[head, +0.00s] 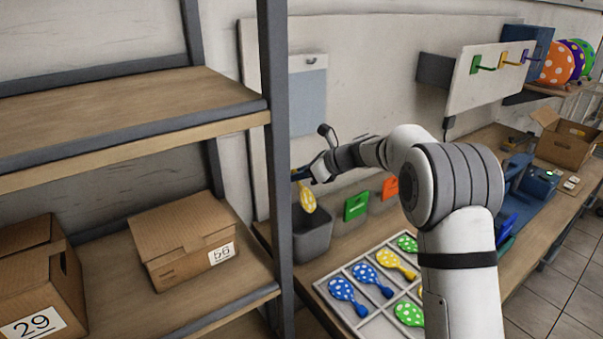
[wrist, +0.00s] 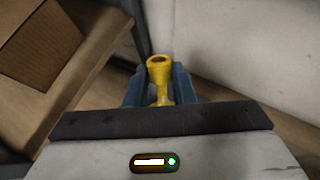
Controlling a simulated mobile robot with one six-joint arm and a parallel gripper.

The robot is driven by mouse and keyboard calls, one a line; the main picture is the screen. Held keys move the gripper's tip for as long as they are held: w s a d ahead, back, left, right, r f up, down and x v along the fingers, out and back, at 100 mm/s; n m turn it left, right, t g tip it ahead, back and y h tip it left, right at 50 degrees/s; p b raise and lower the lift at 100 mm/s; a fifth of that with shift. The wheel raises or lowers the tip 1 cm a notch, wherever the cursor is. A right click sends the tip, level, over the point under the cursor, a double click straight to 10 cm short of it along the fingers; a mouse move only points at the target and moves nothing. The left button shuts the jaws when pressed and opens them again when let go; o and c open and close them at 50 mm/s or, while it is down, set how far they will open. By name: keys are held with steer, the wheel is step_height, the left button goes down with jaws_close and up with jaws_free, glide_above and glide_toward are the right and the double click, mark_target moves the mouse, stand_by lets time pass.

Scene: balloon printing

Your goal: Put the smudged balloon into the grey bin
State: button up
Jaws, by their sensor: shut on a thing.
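A yellow balloon with pale marks (head: 308,199) hangs from my gripper (head: 305,175) in the head view, above the grey bin (head: 314,242). It looks over the bin's opening, with its lower end near the rim; whether it is inside the rim I cannot tell. In the wrist view my gripper (wrist: 160,88) is shut on the balloon's yellow neck (wrist: 159,68), between two blue fingers. The balloon's body is hidden there. Its marks are too small to tell dots from a smudge.
A sorting tray (head: 352,311) with blue, yellow and green dotted balloons lies right of the bin. A shelf post (head: 277,150) rises close left of the bin; cartons (head: 185,243) sit on the shelf.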

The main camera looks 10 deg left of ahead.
mark_target(305, 191)
step_height(305, 191, down, 7)
steer(key=b, duration=0.3)
steer(key=shift+r+b, duration=0.2)
steer(key=shift+b, duration=0.1)
steer(key=o, duration=0.8)
steer(key=shift+o, duration=0.2)
step_height(305, 191, up, 8)
steer(key=p, duration=0.6)
steer(key=shift+r+p, duration=0.15)
steer(key=shift+p, duration=0.25)
